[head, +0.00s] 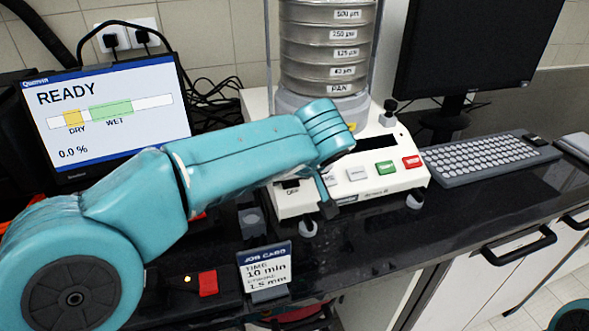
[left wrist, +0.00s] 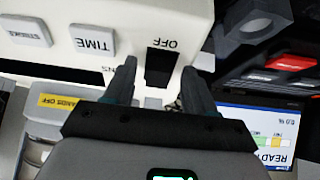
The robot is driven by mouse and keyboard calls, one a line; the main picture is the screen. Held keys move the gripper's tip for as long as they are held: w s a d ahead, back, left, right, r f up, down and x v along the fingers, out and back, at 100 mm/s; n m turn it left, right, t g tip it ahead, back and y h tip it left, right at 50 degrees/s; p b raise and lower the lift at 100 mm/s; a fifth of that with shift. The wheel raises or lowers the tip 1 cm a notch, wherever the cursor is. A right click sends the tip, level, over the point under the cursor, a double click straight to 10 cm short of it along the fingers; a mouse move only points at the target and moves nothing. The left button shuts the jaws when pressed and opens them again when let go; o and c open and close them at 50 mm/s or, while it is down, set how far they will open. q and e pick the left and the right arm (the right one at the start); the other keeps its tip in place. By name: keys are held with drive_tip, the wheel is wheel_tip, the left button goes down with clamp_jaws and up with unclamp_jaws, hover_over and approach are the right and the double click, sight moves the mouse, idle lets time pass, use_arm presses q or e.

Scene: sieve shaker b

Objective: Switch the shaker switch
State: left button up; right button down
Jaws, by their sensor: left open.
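The sieve shaker (head: 345,205) is a white box with a steel sieve stack (head: 325,50) on top. Its black switch (left wrist: 160,67) shows in the left wrist view on the white front panel, beside an upside-down OFF label. In the head view a dark patch at the panel's left end looks like this switch (head: 291,184). My left gripper (head: 327,205) is in front of the panel, just right of that patch. In the left wrist view its two open fingers (left wrist: 161,82) lie on either side of the switch. I cannot tell whether they touch the panel. My right gripper is out of view.
Panel buttons, including a green one (head: 386,168) and a red one (head: 412,162), lie right of the gripper. A job card (head: 265,262) stands at the counter's front edge. A READY screen (head: 108,115) is at left, a keyboard (head: 490,158) at right.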

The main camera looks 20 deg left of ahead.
use_arm(q)
drive_tip(key=p+v, duration=0.2)
drive_tip(key=v, duration=1.4)
drive_tip(key=shift+d, duration=0.2)
drive_tip(key=shift+r, duration=0.1)
